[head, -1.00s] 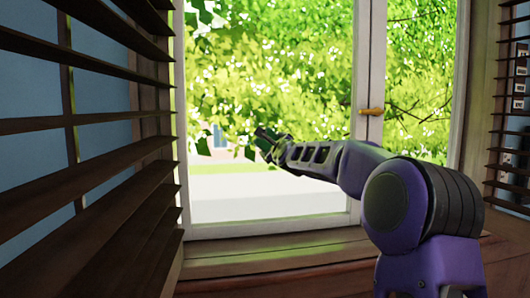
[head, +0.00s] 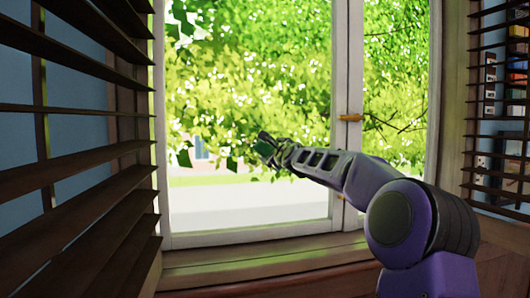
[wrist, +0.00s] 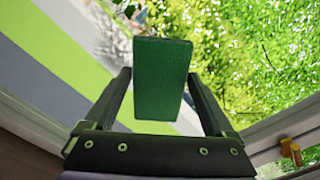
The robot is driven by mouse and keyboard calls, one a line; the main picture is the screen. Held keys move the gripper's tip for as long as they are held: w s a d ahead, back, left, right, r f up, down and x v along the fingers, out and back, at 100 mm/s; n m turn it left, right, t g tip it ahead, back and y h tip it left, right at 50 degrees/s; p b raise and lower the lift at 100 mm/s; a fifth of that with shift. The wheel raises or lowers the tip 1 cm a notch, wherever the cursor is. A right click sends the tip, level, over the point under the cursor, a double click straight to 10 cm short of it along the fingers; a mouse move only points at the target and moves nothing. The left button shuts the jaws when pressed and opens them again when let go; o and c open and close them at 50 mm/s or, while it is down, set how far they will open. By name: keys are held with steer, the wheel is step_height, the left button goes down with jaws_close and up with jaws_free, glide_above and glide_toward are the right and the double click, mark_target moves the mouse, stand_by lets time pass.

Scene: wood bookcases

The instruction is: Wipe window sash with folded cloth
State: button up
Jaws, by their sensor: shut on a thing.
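The window sash (head: 346,75) is a pale frame around glass, with a brass handle (head: 350,117) on its middle upright. The handle also shows at the lower right in the wrist view (wrist: 290,152). My gripper (head: 264,143) is in front of the left pane, left of the middle upright. In the wrist view its two dark fingers (wrist: 159,85) are shut on the folded cloth (wrist: 161,80), a flat green block. The cloth is small and dark in the head view (head: 265,150). I cannot tell how far it is from the glass.
Dark slatted blinds (head: 90,160) fill the left side, and more slats (head: 500,135) stand at the right edge. A wooden sill (head: 230,262) runs below the window. Shelves with small items (head: 515,60) show behind the right slats. Trees and pale ground lie outside.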

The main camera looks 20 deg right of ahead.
steer(key=shift+d, duration=0.85)
